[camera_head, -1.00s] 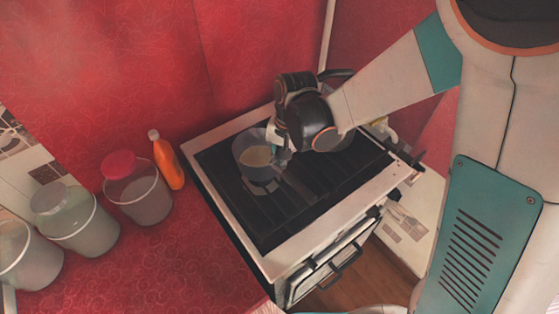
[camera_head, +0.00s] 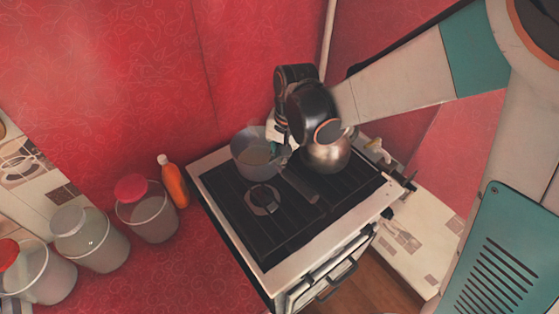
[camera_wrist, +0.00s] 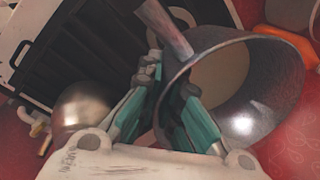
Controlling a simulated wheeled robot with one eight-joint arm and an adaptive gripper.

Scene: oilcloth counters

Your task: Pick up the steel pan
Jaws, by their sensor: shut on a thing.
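The steel pan (camera_head: 252,158) is a grey, round, deep pan with a straight handle (camera_head: 300,186). It hangs above the stove, clear of the burner grate. In the wrist view the pan (camera_wrist: 285,70) fills the right side, with its handle (camera_wrist: 163,27) pointing to the top. My gripper (camera_head: 281,150) is at the pan's right side. In the wrist view my teal-fingered gripper (camera_wrist: 170,82) is shut on the pan's rim near the base of the handle. The exact finger contact is partly hidden.
The black stove top (camera_head: 290,225) has a bare burner (camera_head: 262,199) below the pan. A shiny rounded metal vessel (camera_head: 328,156) stands close behind my gripper, partly hidden by my arm. An orange bottle (camera_head: 174,184) and several lidded jars (camera_head: 147,212) stand on the red counter at left.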

